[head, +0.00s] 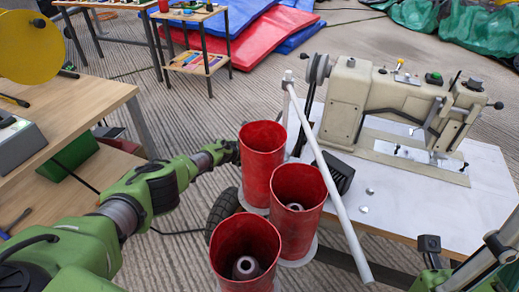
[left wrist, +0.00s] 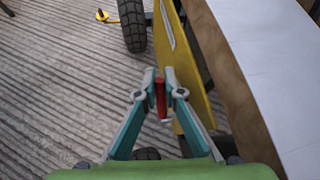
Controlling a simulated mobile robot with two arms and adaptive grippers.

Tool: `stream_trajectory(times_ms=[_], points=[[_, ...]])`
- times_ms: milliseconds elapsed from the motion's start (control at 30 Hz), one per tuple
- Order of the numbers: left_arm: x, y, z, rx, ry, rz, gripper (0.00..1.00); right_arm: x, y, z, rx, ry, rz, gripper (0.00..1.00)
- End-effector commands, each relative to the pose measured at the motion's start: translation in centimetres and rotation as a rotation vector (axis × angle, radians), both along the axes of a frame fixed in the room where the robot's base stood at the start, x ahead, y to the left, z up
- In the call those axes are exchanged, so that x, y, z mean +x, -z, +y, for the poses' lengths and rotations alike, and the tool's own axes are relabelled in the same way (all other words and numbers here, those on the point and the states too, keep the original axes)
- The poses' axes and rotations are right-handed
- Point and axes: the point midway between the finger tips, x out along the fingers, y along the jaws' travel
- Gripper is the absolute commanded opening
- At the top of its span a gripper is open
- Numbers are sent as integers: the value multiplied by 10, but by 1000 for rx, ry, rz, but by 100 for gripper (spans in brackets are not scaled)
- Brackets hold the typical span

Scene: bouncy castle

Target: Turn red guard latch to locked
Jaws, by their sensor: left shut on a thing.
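In the left wrist view, the red latch (left wrist: 160,98) is a short upright red bar between the two teal fingers of my left gripper (left wrist: 160,84). The gripper is shut on it. A yellow plate (left wrist: 191,85) stands just behind and to the right of the latch; I cannot tell how the two are joined. In the head view my left arm reaches in from the left, and its gripper end is hidden behind the rear red tube (head: 263,158). The latch does not show there.
Two more red tubes (head: 299,203) (head: 244,260) stand in front of the left gripper. A beige sewing machine (head: 345,100) sits on a white-topped table (head: 487,215) at right. A wooden workbench (head: 85,92) is at left. A black wheel (left wrist: 132,25) is at the top of the wrist view.

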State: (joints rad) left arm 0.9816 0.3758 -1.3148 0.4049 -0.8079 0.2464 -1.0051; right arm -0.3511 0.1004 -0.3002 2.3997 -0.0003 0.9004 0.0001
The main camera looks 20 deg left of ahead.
Motion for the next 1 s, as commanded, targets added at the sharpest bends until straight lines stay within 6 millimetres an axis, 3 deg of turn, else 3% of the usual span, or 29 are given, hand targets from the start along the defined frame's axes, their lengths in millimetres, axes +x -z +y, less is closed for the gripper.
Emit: stream_trajectory(times_ms=[300,333,733,1000], points=[[0,0,0,0,0,0,0,0,0,0,0,0,0,0],[0,0,0,0,0,0,16,0,0,0,0,0,0,0],[0,-2,1,1,0,-1,16,0,-1,-1,2,1,-4,0],[-3,-14,5,14,3,-9,16,0,-1,0,0,1,-2,0]])
